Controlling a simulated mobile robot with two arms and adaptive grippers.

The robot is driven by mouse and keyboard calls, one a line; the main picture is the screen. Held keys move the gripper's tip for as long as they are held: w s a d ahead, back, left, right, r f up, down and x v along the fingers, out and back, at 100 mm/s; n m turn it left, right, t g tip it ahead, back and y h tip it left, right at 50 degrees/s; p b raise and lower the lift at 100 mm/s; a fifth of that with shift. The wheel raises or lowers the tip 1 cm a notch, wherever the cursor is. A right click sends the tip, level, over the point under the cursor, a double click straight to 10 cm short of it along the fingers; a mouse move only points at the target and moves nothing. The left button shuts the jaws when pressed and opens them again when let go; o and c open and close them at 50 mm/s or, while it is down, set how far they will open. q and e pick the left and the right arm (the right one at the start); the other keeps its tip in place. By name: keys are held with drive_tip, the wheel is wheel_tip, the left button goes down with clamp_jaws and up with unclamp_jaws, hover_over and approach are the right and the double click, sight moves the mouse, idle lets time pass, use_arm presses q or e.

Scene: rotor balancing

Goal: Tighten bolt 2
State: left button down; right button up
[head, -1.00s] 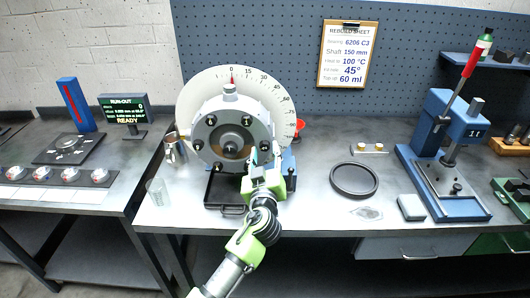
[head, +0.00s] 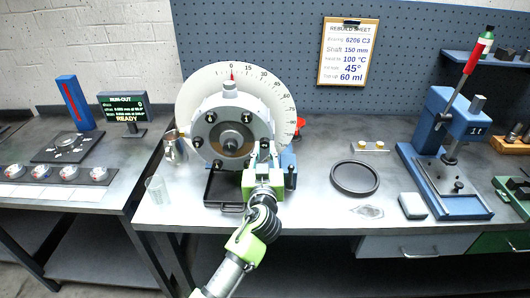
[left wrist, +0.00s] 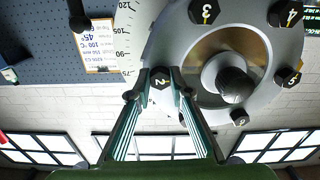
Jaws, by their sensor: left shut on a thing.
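The grey round hub (head: 222,115) stands in front of a white angle dial (head: 283,105) marked in degrees. Several dark hex bolts ring its face around a central shaft (head: 230,146). In the left wrist view, bolt 2 (left wrist: 160,81) carries a white "2" on its black head. Bolts 3 (left wrist: 206,13) and 4 (left wrist: 290,14) also show there. My left gripper (left wrist: 160,74) is shut on bolt 2, one finger on each side of its head. In the head view, my left gripper (head: 264,148) is at the hub's lower right and largely hides bolt 2.
The bench between gripper and ring is clear.

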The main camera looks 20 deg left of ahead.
use_arm(q)
drive_tip(key=m, duration=0.4)
drive_tip(key=shift+a+m, duration=0.1)
drive_tip(key=shift+m, duration=0.2)
drive_tip(key=m, duration=0.4)
drive_tip(key=shift+a+r+m+p, duration=0.1)
drive_tip(key=shift+r+m+p, duration=0.1)
drive_tip(key=shift+m+p, duration=0.15)
drive_tip(key=m+p, duration=0.2)
drive_tip(key=m, duration=0.3)
drive_tip(key=shift+r, duration=0.1)
drive_tip(key=shift+m+p, duration=0.7)
drive_tip(key=shift+m, duration=1.35)
drive_tip(key=c, duration=1.8)
unclamp_jaws()
drive_tip(key=shift+c, duration=0.2)
drive_tip(key=v, duration=1.2)
